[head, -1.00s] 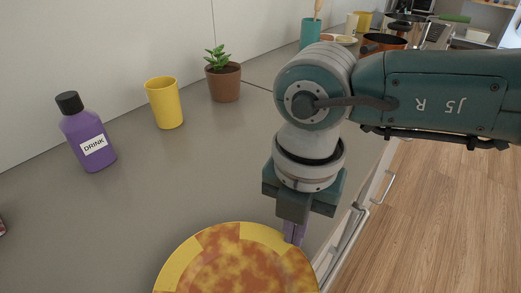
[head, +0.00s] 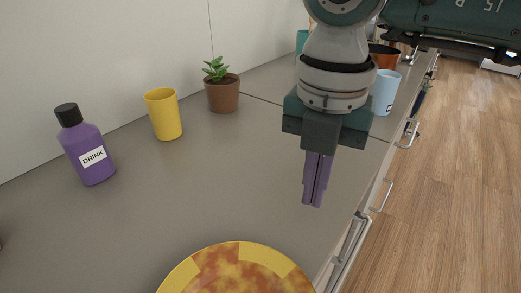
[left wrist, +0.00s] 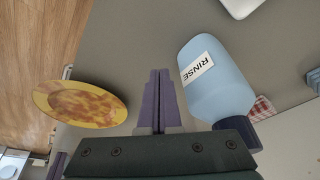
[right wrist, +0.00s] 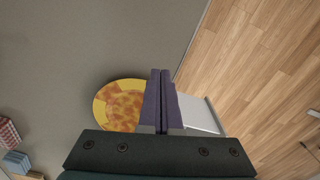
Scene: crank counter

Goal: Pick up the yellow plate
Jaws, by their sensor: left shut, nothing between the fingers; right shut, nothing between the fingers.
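The yellow plate (head: 172,283) lies on the counter at the bottom of the head view, cut off by the frame edge. Its middle is covered with a brown-orange mottled surface. My right gripper (head: 312,205) is shut and empty, above the counter beyond the plate and to its right. In the right wrist view the plate (right wrist: 101,106) is left of the fingers (right wrist: 161,72), partly hidden behind them. My left gripper (left wrist: 159,72) is shut and empty. In the left wrist view the plate (left wrist: 48,88) is left of the fingers, apart from them.
A purple drink bottle (head: 84,146), a yellow cup (head: 163,114) and a potted plant (head: 222,92) stand along the wall. A light-blue cup (head: 385,92) is behind my right arm. A blue rinse bottle (left wrist: 222,89) is close beside my left gripper. Counter is clear between.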

